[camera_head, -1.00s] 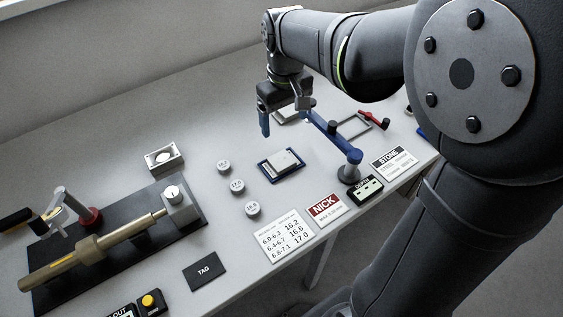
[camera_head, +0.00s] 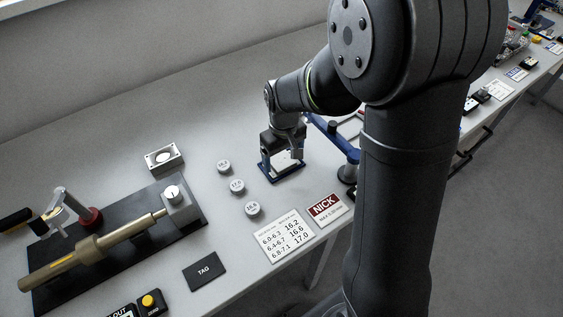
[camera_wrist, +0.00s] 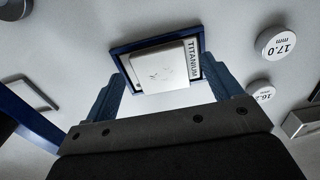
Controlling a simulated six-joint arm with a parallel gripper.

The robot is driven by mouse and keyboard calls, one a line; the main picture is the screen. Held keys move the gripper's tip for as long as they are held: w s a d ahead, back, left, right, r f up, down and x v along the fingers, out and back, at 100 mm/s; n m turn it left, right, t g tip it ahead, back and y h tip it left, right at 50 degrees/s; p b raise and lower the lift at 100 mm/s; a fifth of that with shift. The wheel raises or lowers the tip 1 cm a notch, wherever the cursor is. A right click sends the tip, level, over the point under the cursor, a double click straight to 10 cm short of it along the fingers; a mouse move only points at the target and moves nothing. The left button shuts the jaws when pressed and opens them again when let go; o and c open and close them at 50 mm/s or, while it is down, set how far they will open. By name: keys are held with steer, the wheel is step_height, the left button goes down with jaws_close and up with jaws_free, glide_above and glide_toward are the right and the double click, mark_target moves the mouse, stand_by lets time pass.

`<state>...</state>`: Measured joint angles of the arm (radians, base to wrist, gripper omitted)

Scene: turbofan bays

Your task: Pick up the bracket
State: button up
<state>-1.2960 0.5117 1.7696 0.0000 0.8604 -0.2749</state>
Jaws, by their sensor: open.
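A pale metal block (camera_wrist: 158,66) lies in a shallow blue-rimmed tray (camera_wrist: 118,52) beside a TITANIUM label. It is the likeliest bracket, though its shape is hard to make out. My gripper (camera_wrist: 165,82) is open and empty, with its two blue fingers apart near the tray's near corners. The block lies ahead of and between the fingers in the wrist view. In the head view my gripper (camera_head: 281,159) is right over the tray (camera_head: 288,175) and hides most of the block. I cannot tell whether the fingers touch the tray.
Round marked weights or discs (camera_head: 237,186) stand just left of the tray. A blue-armed gauge stand (camera_head: 350,171) is close on the right. A white box (camera_head: 164,157) and a brass-coloured tool (camera_head: 95,247) on a black mat lie farther left. Cards (camera_head: 284,235) lie in front.

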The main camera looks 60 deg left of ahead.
steer(key=shift+f, duration=0.65)
steer(key=c, duration=1.4)
steer(key=shift+r, duration=0.1)
